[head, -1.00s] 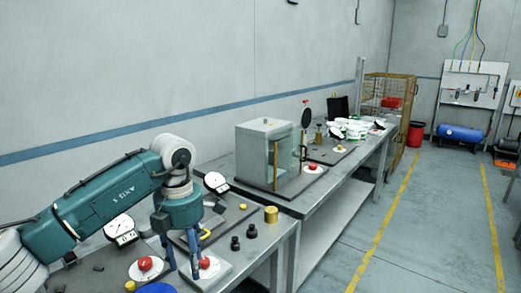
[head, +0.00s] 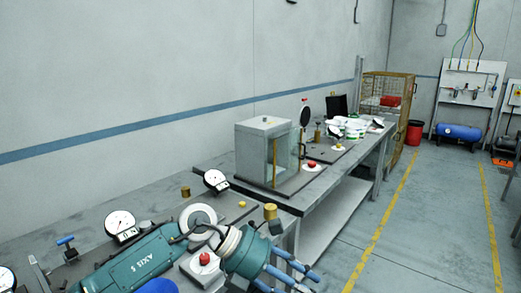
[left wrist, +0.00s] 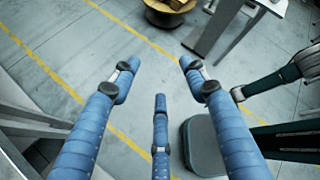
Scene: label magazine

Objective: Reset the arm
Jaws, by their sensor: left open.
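My left arm lies low across the front of the near bench (head: 150,200) in the head view. My left gripper (head: 297,272) points to the right, past the bench's front edge and over the floor. In the left wrist view the blue fingers of the left gripper (left wrist: 160,78) are spread apart with only floor between them, so it is open and empty. My right gripper does not show in either view. The arm hides part of the near bench top.
The bench holds dial gauges (head: 121,224), a red button (head: 204,258) close to my arm and a brass cylinder (head: 270,211). A glass-fronted cabinet (head: 266,152) stands farther back. The aisle floor (head: 395,235) at right is clear.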

